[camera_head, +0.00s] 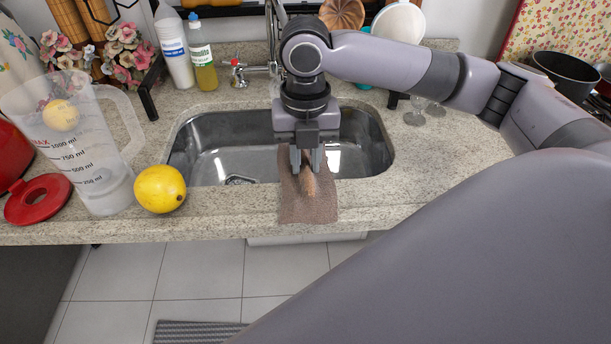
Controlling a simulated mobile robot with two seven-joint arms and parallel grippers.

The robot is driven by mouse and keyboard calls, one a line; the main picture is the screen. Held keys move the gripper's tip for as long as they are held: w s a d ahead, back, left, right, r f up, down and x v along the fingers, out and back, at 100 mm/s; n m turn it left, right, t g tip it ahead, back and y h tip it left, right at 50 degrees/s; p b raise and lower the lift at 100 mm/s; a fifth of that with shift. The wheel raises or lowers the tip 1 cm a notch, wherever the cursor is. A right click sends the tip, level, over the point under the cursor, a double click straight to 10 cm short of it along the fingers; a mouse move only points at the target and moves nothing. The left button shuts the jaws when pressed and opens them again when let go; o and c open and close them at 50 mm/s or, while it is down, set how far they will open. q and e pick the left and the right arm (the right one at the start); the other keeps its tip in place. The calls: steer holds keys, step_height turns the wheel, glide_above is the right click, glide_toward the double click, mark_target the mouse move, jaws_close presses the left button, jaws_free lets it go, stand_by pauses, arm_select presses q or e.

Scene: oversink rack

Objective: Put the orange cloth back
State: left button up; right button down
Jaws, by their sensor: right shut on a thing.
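The cloth (305,207) looks brown rather than orange, with a lighter orange-tan patch near its middle. It hangs at the front edge of the sink, over the counter's front rim. My right gripper (306,165) points down from above the sink (215,155), its fingers shut on the upper part of the cloth. Whether the cloth's lower part touches the counter cannot be told. My left gripper is not in view.
A lemon (160,188), a clear measuring jug (85,150) and a red lid (38,198) stand left of the sink. Bottles (203,62) and the faucet (272,45) are behind it. Upturned glasses (415,112) stand to the right. The front right counter is clear.

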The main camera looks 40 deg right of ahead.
mark_target(305, 177)
steer(key=shift+f, duration=2.35)
steer(key=c, duration=1)
jaws_free()
steer(key=shift+f, duration=0.1)
step_height(305, 177, up, 12)
steer(key=shift+r, duration=0.15)
